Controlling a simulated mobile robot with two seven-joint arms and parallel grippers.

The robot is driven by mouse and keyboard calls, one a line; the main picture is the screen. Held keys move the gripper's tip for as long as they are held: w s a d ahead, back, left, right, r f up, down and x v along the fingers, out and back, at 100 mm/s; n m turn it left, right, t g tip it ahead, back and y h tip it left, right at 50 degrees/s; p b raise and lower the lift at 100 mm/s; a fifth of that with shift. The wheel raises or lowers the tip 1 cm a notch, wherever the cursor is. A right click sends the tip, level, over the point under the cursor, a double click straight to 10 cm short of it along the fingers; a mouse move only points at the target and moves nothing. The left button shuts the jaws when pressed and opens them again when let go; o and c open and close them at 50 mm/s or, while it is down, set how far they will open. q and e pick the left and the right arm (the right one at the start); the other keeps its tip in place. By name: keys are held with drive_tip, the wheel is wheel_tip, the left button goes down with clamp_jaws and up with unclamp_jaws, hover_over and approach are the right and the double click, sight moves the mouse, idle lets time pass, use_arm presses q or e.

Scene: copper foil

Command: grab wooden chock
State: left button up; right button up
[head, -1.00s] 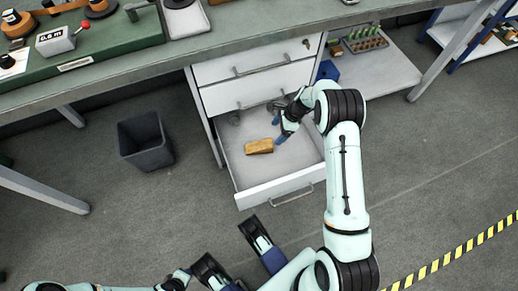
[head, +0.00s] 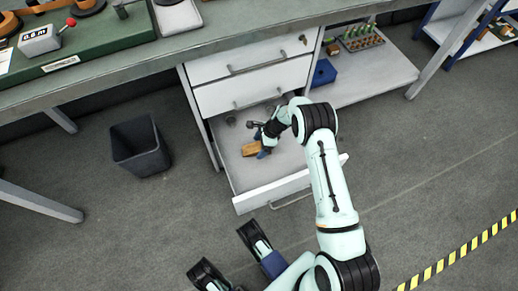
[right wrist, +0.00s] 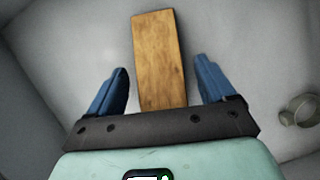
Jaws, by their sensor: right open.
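The wooden chock (head: 249,150) is a light brown block lying on the floor of the open white drawer (head: 270,194). In the right wrist view the chock (right wrist: 158,55) runs up the middle of the picture, with its near end between the two blue fingers. My right gripper (head: 262,145) is inside the drawer at the chock's right side, partly hidden by my own wrist. In the wrist view the gripper (right wrist: 163,72) is open, with a visible gap between each finger and the chock.
A small round grey item (head: 231,122) sits at the back of the drawer. Closed drawers (head: 250,90) and the bench top (head: 230,36) are above. A dark bin (head: 140,146) stands on the floor to the left. A blue box (head: 324,72) is on the shelf at right.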

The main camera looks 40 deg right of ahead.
drive_tip(key=shift+w+a+f, duration=0.1)
drive_tip(key=shift+f, duration=0.4)
drive_tip(key=shift+r, duration=0.1)
drive_tip(key=c, duration=1.2)
